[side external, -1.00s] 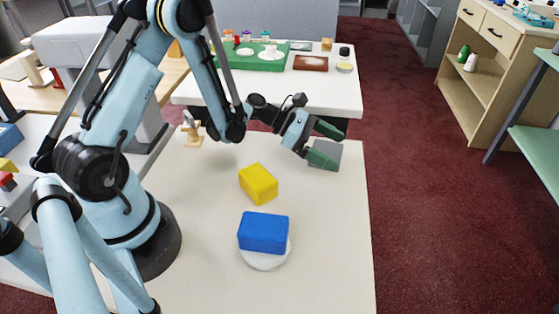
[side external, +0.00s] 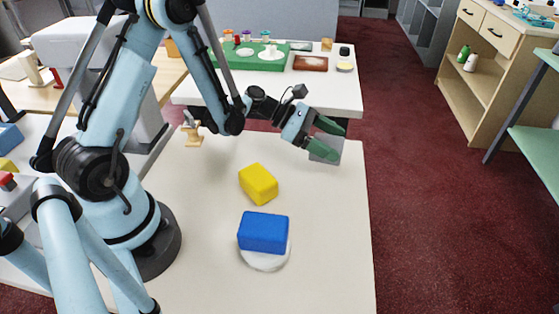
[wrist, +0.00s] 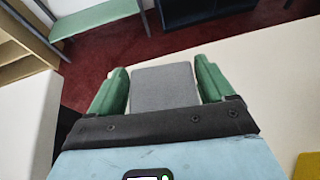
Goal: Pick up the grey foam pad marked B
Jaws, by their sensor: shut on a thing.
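The grey foam pad (side external: 329,146) is near the far right corner of the white counter in the side external view. My gripper (side external: 339,142) is shut on it, with the pad between its two green fingers. In the wrist view the grey pad (wrist: 165,87) fills the space between the green fingertips of my gripper (wrist: 162,68). No letter B can be made out on the faces that show. The pad appears to be slightly above the counter.
A yellow block (side external: 258,184) lies on the white counter (side external: 330,240). Nearer, a blue block (side external: 263,232) sits on a round white piece (side external: 264,263). A small wooden figure (side external: 192,132) stands at the far left. A second table with a green board (side external: 250,62) is behind.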

